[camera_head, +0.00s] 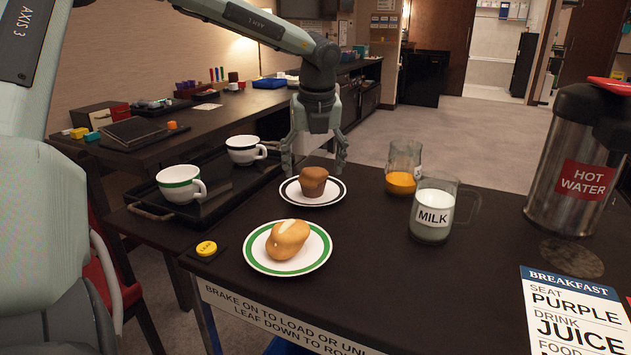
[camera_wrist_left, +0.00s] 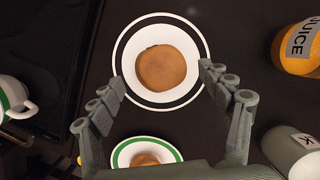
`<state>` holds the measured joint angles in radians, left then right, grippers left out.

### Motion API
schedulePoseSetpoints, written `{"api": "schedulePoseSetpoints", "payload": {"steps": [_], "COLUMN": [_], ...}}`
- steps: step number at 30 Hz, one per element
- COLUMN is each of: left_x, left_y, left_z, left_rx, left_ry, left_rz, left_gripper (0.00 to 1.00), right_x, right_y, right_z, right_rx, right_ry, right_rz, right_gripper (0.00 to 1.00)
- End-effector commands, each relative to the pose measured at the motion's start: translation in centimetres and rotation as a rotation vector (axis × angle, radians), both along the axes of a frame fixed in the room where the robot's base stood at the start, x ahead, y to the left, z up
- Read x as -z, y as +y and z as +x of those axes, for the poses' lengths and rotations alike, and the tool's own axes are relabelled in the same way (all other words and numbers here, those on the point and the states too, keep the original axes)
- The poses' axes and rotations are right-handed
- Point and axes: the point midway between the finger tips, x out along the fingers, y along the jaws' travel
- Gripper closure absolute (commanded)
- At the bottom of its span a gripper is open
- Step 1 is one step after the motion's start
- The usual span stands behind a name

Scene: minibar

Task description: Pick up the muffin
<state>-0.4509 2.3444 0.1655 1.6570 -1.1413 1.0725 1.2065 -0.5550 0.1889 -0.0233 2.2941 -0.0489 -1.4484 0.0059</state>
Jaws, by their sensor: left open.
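The brown muffin (camera_head: 313,181) sits on a white plate with a black ring (camera_head: 327,199) on the dark table. My left gripper (camera_head: 314,170) is open, pointing down just above and behind the muffin, with its fingers spread to either side. In the left wrist view the muffin (camera_wrist_left: 162,68) is seen from above on its plate (camera_wrist_left: 126,53), ahead of the open fingertips (camera_wrist_left: 162,82) and between their lines. The fingers do not touch the muffin in that view. My right gripper is not in view.
A bread roll (camera_head: 287,239) lies on a green-ringed plate (camera_head: 257,262) in front. A juice jug (camera_head: 402,168) and a milk jug (camera_head: 432,209) stand right of the muffin. A hot water flask (camera_head: 575,160) stands far right. Two cups (camera_head: 181,184) sit on a tray (camera_head: 150,208) at left.

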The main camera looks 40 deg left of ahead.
Motion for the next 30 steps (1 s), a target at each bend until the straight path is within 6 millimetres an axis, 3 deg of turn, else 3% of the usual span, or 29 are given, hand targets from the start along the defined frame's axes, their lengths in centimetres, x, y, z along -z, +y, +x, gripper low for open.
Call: {"api": "schedulePoseSetpoints", "payload": {"steps": [7, 16, 27, 30], "left_x": [3.4, 3.9, 3.9, 3.8], "left_y": [1.0, 1.1, 1.1, 1.0], "left_z": [0.5, 0.7, 0.6, 0.7], "left_rx": [0.000, 0.000, 0.001, 0.001], "left_ry": [0.002, -0.001, 0.000, -0.001], "left_rz": [-0.001, -0.001, -0.001, 0.000], "left_gripper": [0.22, 0.22, 0.68, 0.76], "right_x": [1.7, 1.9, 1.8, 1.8], "right_y": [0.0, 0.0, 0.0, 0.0], "right_z": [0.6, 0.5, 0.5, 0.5], "right_rx": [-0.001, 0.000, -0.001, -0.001], "right_ry": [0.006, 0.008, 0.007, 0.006], "right_rz": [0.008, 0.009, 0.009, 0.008], "right_gripper": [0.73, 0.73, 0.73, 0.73]}}
